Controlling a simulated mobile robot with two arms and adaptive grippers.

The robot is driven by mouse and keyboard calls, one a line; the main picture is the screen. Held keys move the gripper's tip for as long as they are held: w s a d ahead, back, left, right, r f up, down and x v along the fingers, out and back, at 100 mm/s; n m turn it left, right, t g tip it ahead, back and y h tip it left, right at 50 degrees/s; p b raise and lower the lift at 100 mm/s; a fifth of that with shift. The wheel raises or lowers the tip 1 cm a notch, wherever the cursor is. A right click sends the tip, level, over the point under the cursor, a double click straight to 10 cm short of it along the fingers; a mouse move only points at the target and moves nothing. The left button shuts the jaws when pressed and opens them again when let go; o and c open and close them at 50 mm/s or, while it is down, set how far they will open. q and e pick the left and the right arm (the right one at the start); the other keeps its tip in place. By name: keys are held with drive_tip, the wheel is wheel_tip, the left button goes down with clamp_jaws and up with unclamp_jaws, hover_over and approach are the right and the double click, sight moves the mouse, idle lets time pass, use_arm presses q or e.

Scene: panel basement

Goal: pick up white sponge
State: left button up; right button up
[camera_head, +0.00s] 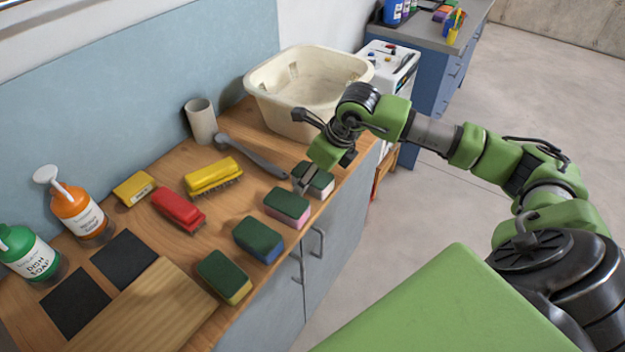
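The white sponge (320,184), with a dark green scouring top and a white body, lies on the wooden counter (160,240) near its front edge. It is the farthest in a row of several sponges. My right gripper (322,172) is directly over it, pointing down. One grey finger reaches down at the sponge's left end; the other finger is mostly hidden behind the gripper body. The gripper covers part of the sponge's top. I cannot tell whether the fingers press on it. My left gripper is not in view.
Near the white sponge are a pink sponge (287,207), blue sponge (258,239) and yellow sponge (224,277). A cream basin (268,92) stands behind. Red (178,209) and yellow brushes (213,178) and soap bottles (80,212) are farther left.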

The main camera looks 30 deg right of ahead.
drive_tip(key=shift+f, duration=0.15)
idle(0.4)
drive_tip(key=c, duration=0.8)
